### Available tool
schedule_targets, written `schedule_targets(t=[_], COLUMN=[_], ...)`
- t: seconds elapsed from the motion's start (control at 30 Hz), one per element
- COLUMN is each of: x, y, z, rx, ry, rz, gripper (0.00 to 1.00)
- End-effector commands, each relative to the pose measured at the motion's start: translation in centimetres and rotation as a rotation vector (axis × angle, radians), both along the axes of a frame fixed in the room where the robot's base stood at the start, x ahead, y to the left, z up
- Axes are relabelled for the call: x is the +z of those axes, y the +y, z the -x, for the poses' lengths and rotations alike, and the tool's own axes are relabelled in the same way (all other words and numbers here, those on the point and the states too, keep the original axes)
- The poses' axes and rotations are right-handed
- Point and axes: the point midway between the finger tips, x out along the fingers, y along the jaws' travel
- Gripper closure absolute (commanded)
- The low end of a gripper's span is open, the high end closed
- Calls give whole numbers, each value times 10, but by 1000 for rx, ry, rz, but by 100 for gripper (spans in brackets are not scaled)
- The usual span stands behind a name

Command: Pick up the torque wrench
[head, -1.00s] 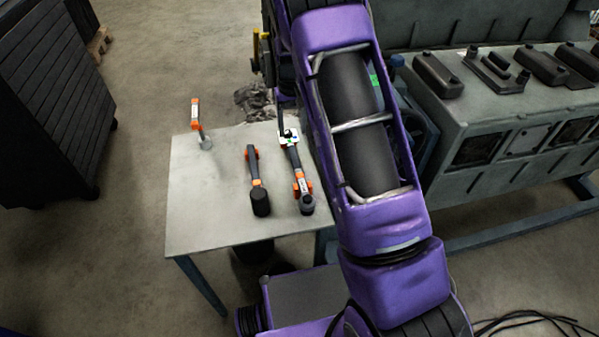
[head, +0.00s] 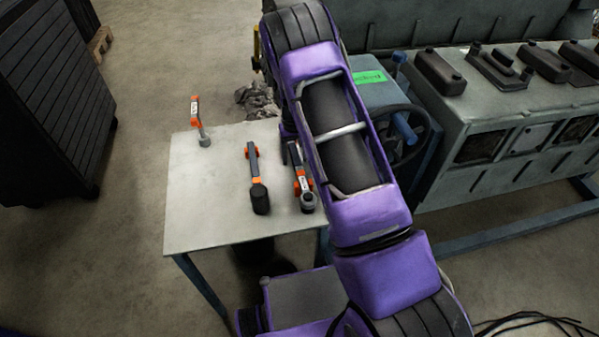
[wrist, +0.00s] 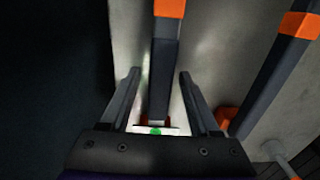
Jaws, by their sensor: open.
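The torque wrench (head: 304,187) lies near the right edge of the table, with a dark shaft, orange parts and a round head at its near end. My arm covers part of its far end in the head view. In the wrist view the wrench's dark shaft (wrist: 164,75), with an orange band at the top, runs between the fingers of my gripper (wrist: 160,72). The fingers are open, one on each side of the shaft, with visible gaps.
An engine (head: 500,130) stands right.

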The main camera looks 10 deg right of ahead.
Motion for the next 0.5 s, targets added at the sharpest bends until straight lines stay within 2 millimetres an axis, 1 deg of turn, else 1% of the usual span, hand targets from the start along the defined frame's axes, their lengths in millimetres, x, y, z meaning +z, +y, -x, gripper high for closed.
schedule_targets(t=[0.17, 0.2, 0.27, 0.4, 0.47, 0.5], x=[0, 0, 0, 0, 0, 0], y=[0, 0, 0, 0, 0, 0], z=[0, 0, 0, 0, 0, 0], rx=[0, 0, 0, 0, 0, 0], ry=[-1, -1, -1, -1, -1, -1], rz=[0, 0, 0, 0, 0, 0], gripper=[38, 39, 50, 75, 86, 93])
